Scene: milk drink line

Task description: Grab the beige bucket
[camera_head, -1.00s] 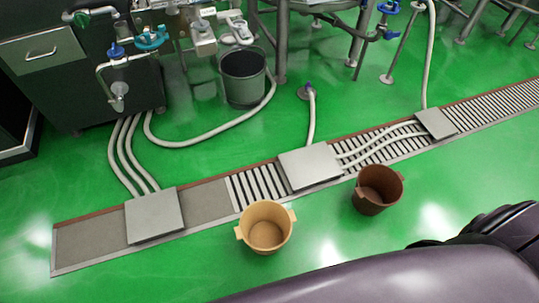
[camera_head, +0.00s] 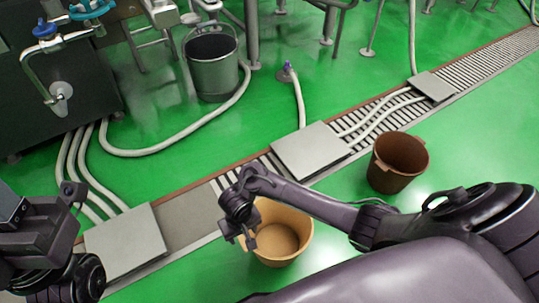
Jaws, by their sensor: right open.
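The beige bucket (camera_head: 290,222) stands upright on the green floor in the lower middle of the head view, its inside facing up. My right gripper (camera_head: 239,238) is open and empty at the bucket's left side. It covers part of the left rim in the picture; I cannot tell whether it touches. My right forearm crosses in front of the bucket's far rim. Part of my left arm, with what looks like its gripper (camera_head: 62,212), shows at the lower left, well away from the bucket. Its jaws cannot be made out.
A brown bucket (camera_head: 398,162) stands to the right of the beige one. A grey metal bucket (camera_head: 211,66) stands farther back. A floor drain with metal plates (camera_head: 310,150) and white hoses (camera_head: 160,152) runs behind the buckets. Green floor is clear at the right.

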